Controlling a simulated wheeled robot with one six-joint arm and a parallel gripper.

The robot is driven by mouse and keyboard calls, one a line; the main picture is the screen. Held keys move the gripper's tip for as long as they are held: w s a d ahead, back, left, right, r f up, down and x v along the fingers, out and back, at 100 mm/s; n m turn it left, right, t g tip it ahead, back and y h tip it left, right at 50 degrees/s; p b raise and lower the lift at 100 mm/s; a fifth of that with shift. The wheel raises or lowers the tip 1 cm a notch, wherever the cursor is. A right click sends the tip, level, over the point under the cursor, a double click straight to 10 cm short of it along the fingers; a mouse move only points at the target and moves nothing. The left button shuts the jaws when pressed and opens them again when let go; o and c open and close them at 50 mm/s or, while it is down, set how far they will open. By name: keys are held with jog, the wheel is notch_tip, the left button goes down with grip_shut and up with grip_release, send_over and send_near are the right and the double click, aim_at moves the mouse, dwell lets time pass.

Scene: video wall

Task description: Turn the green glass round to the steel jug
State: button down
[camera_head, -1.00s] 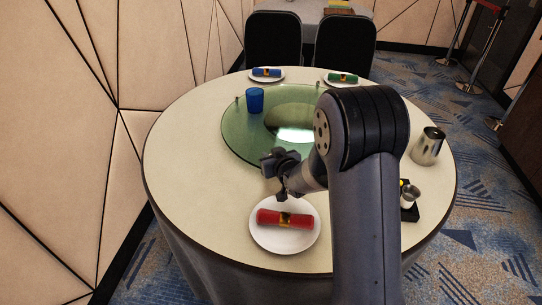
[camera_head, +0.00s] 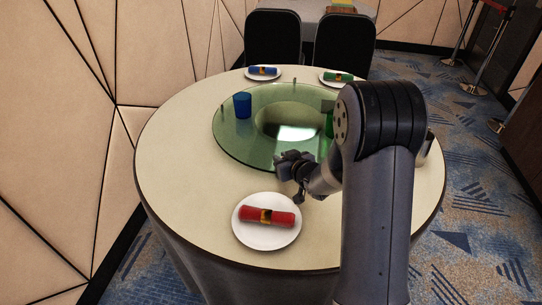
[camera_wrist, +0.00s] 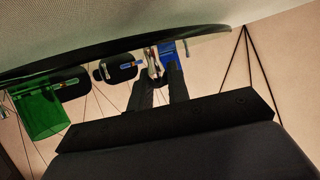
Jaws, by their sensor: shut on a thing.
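The green glass (camera_head: 329,124) stands on the right of the round green glass turntable (camera_head: 228,142), partly hidden by my arm. It also shows upside down at the left of the wrist view (camera_wrist: 38,113). The steel jug (camera_head: 428,146) is mostly hidden behind my arm; only a sliver shows at the table's right. My gripper (camera_head: 284,163) is at the turntable's near edge. In the wrist view my gripper (camera_wrist: 158,84) is shut on a small upright metal peg (camera_wrist: 154,62) at the turntable's rim. The gripper is well apart from the green glass.
A blue glass (camera_head: 242,105) stands at the turntable's left. A plate (camera_head: 244,237) with a red napkin roll lies in front of my gripper. Plates with blue (camera_head: 263,71) and green (camera_head: 338,77) rolls lie at the back. Other pegs (camera_head: 222,109) stand on the turntable's rim.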

jog(key=d, duration=0.4)
jog(key=shift+s+d+p, duration=0.2)
jog(key=shift+s+p, duration=0.05)
jog(key=shift+p, duration=0.1)
jog(key=c, duration=1.4)
grip_release()
jog(key=shift+o, duration=0.2)
jog(key=shift+s, duration=0.1)
jog(key=v, duration=1)
jog(key=shift+s+p, duration=0.3)
jog(key=shift+d, duration=0.1)
